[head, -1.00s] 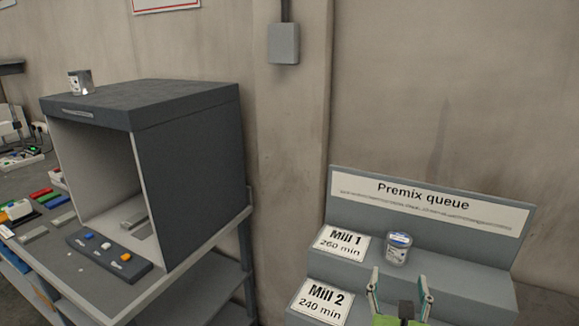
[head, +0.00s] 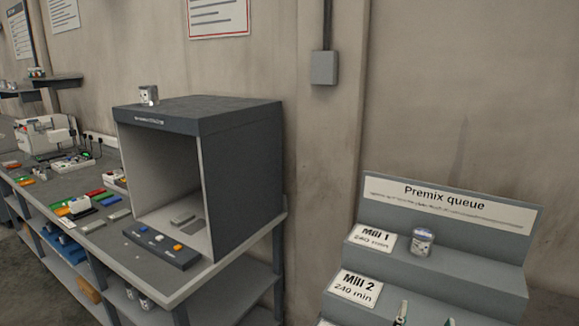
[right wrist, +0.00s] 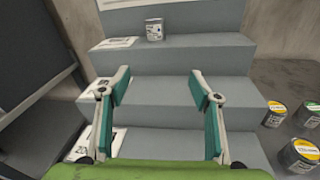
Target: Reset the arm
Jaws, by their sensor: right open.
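My right gripper (head: 425,316) shows only by its fingertips at the bottom edge of the head view. In the right wrist view the same gripper (right wrist: 158,86) is open, with nothing between its green-padded fingers. It points toward the grey stepped premix queue rack (head: 480,267). A small metal can (head: 422,242) with a blue-and-white label stands upright on the Mill 1 step, apart from the fingers. This can (right wrist: 154,29) is beyond the fingertips in the right wrist view. My left gripper is out of view.
A dark open-fronted booth (head: 243,170) stands on the bench at left, with another can (head: 149,95) on top. A button panel (head: 147,246) lies before it. In the right wrist view, several cans (right wrist: 302,154) stand on the floor right of the steps.

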